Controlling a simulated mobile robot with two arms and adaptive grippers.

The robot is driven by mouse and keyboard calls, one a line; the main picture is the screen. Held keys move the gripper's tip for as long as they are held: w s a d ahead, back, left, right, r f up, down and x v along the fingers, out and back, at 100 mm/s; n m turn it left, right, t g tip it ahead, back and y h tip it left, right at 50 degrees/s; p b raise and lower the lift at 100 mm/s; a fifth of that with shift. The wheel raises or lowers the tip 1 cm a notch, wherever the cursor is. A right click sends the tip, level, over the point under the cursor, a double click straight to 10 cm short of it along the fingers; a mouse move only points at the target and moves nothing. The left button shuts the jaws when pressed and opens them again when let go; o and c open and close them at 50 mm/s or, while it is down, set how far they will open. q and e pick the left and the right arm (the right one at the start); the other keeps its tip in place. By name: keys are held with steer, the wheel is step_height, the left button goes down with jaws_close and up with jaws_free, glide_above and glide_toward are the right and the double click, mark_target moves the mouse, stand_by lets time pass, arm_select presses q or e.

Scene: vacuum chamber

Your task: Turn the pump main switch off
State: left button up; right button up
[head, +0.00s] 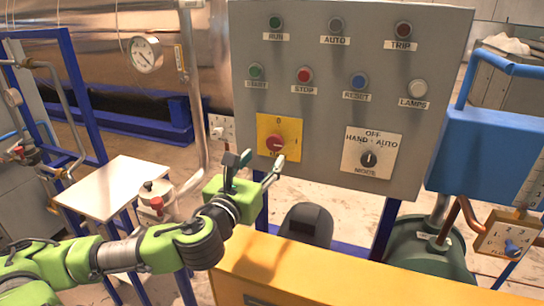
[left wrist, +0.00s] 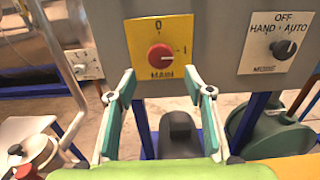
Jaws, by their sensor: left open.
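The pump main switch is a red round knob (head: 276,144) on a yellow plate (head: 263,124) at the lower left of the grey control panel. In the left wrist view the knob (left wrist: 160,55) has its pale pointer mark turned right, towards the 1; the 0 is at the top and MAIN is printed below. My left gripper (head: 254,167) is open and empty, just below and in front of the yellow plate. In the left wrist view its two fingers (left wrist: 160,84) stand either side of the knob's line, apart from it. My right gripper is not in view.
The grey panel (head: 325,95) also bears lamps, push buttons and a black mode knob (head: 368,159) right of the main switch. A yellow beam (head: 330,268) runs below. A dark rounded object (head: 307,224) stands under the panel. A white table (head: 115,187) is at left.

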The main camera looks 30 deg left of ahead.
mark_target(274, 146)
arm_select(q)
steer(key=x, duration=0.2)
steer(key=p+x, duration=0.1)
steer(key=x, duration=0.3)
steer(key=shift+d+r+p, duration=0.15)
steer(key=shift+r+p, duration=0.15)
steer(key=shift+w+f, duration=0.15)
steer(key=shift+w, duration=0.4)
steer(key=c, duration=1.1)
